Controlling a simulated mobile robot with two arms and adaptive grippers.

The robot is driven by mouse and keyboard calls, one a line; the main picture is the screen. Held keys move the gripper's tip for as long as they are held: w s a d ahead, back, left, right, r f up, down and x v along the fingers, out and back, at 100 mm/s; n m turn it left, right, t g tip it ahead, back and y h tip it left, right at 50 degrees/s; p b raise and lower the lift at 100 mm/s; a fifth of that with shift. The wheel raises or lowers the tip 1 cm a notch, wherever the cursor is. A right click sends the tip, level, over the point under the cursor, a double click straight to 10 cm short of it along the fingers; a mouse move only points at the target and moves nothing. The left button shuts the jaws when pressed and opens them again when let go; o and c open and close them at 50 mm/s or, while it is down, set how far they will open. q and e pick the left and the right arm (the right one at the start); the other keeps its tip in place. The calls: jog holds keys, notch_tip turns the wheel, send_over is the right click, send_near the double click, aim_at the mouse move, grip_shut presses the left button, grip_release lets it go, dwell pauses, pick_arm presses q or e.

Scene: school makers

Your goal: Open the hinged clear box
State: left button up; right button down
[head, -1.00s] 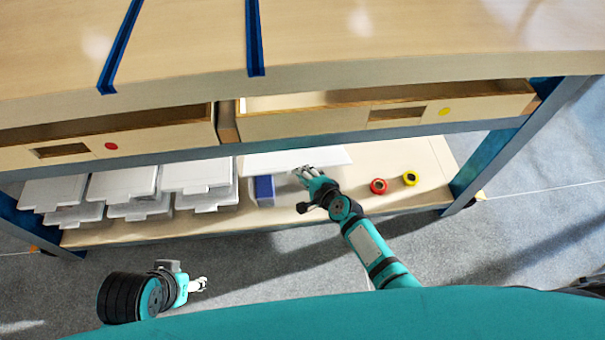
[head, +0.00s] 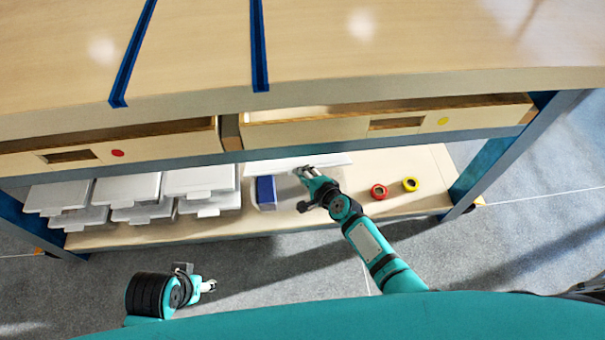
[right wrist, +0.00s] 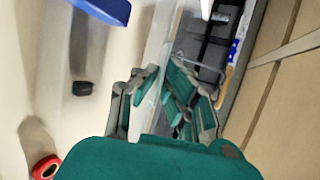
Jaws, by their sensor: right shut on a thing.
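A pale, flat panel (head: 270,166), seemingly the clear box's lid, shows on the low shelf under the drawers; its back is hidden by the drawer fronts. My right gripper (head: 305,172) is at the panel's front edge. In the right wrist view the right gripper (right wrist: 165,82) is shut on a thin, pale see-through edge (right wrist: 156,95) between its fingers. The rest of the box is hard to make out. My left gripper (head: 209,286) hangs low over the floor, apart from the shelf, too small to read.
Stacked white trays (head: 130,187) fill the shelf's left. A blue block (head: 266,192) stands just left of my right gripper. A red roll (head: 378,192) and a yellow roll (head: 410,184) lie to the right. Drawer fronts (head: 300,133) overhang the shelf.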

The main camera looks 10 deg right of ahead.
jog(key=shift+w+d, duration=0.1)
jog(key=shift+d, duration=0.1)
jog(key=c, duration=1.5)
grip_release()
jog(key=v, duration=1.2)
